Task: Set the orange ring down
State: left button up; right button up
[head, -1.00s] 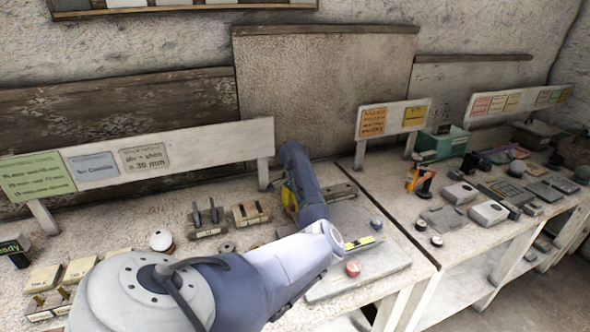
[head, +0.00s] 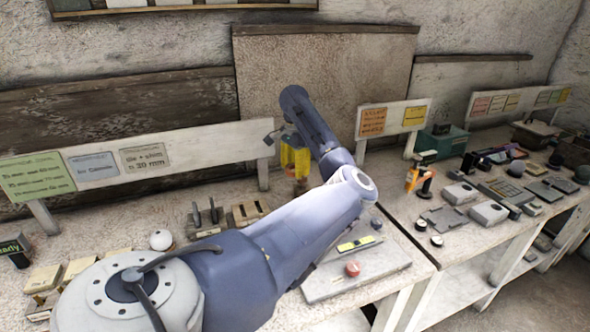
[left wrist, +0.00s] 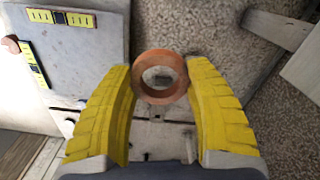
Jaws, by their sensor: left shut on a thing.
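The orange ring (left wrist: 160,97) is between the yellow fingers of my left gripper (left wrist: 159,68) in the left wrist view, with its round hole facing the camera. The fingers are shut on its two sides. In the head view my left gripper (head: 296,162) points down above the back of the bench, near the low white sign rail. I cannot clearly make out the ring there. A pale surface with dark marks shows below the ring in the wrist view; the gap to it is hard to judge. My right gripper is in neither view.
A grey board (head: 328,287) bears a yellow level (head: 360,243), a red-topped round piece (head: 352,269) and a dark blue ball (head: 376,223). A white sphere (head: 161,239) and slotted stands (head: 207,216) are left. A signboard (head: 372,120) stands behind right.

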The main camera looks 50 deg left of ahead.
pick_arm(q)
jog(key=w+d+f+m, duration=0.1)
jog(key=d, duration=0.5)
jog(key=w+d+f+m, duration=0.1)
jog(key=d+f+m, duration=0.1)
jog(key=d, duration=0.4)
jog(key=w+d+f+m, duration=0.1)
jog(key=d+f, duration=0.1)
jog(key=d, duration=0.4)
jog(key=shift+d, duration=0.35)
jog(key=shift+s+d+r+m, duration=0.15)
jog(key=shift+s+d+m, duration=0.1)
jog(key=shift+m, duration=0.25)
jog(key=shift+s+a+r, duration=0.1)
jog(key=shift+s+a, duration=0.05)
jog(key=shift+a, duration=0.1)
jog(key=shift+m, duration=0.5)
jog(key=shift+a+f, duration=0.1)
jog(key=shift+f, duration=2.65)
